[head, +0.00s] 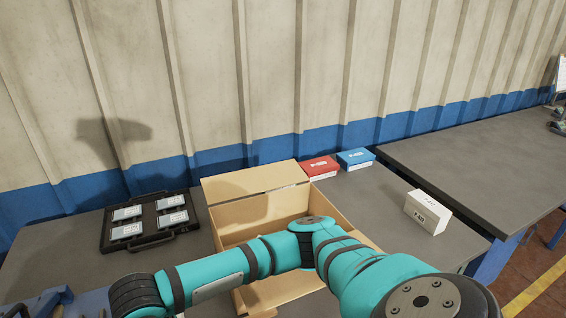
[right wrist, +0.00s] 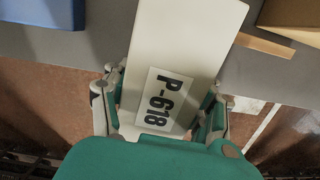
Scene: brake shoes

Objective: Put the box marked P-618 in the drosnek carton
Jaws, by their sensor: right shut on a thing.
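The white box marked P-618 (right wrist: 188,50) is in my right gripper (right wrist: 160,103), which is shut on it from both sides in the right wrist view. Its black-on-white label faces that camera. In the head view my right arm crosses the foreground and its gripper is not visible. An open tan carton (head: 240,236) stands on the table behind that arm, its back flap raised and its front partly hidden. I can read no name on it. A tan edge of a carton (right wrist: 291,14) shows at the upper right of the right wrist view. My left gripper is not in view.
A red box (head: 319,167) and a blue box (head: 355,158) stand behind the carton, and a white box (head: 428,211) to its right. A black case (head: 151,239) with several labelled packs lies left. A blue container (right wrist: 40,12) shows in the right wrist view.

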